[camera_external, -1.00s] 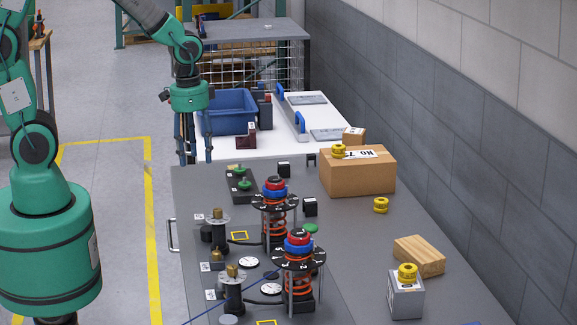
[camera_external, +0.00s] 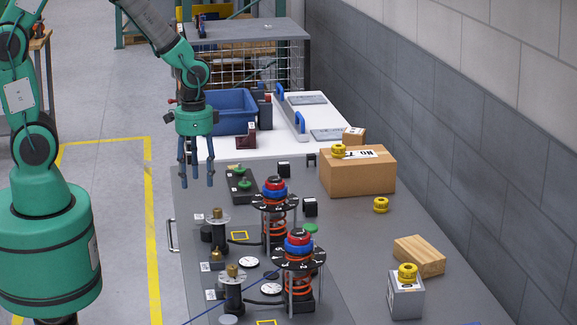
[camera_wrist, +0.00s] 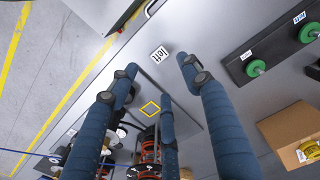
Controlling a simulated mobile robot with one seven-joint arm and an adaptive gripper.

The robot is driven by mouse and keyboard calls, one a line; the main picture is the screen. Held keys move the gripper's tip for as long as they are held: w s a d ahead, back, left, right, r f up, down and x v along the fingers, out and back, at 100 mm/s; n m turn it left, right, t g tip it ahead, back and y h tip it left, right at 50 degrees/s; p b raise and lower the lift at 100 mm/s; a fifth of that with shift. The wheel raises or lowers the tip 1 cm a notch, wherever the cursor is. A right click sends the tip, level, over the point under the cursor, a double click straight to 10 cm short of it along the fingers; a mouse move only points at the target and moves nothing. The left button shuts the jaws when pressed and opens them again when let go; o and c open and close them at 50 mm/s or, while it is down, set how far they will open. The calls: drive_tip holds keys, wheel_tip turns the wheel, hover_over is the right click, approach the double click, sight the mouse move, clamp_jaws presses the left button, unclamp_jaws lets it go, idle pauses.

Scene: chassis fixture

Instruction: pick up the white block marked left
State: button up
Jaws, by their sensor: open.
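The white block marked left (camera_wrist: 160,54) lies on the grey table in the wrist view, its printed "left" face toward the camera. It shows beyond and between my spread fingertips, apart from them. I cannot pick it out with certainty in the external view. My gripper (camera_external: 196,183) points down above the far left part of the table in the external view. Its blue fingers are open and empty; they also show in the wrist view (camera_wrist: 158,77).
Spring fixtures (camera_external: 298,265) and brass-topped posts stand on the near table. A black plate with green knobs (camera_external: 240,183) is right of my gripper. A cardboard box (camera_external: 350,180), wooden block (camera_external: 419,256) and grey block (camera_external: 405,300) stand farther right. A blue bin (camera_external: 230,112) is behind.

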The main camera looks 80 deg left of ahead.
hover_over(199, 216)
drive_tip(key=shift+a+f+b, duration=0.15)
drive_tip(key=shift+f+b, duration=0.25)
drive_tip(key=shift+f, duration=2.4)
drive_tip(key=shift+f+b, duration=0.7)
drive_tip(key=shift+f, duration=1.9)
drive_tip(key=shift+c, duration=0.2)
drive_tip(key=c, duration=1)
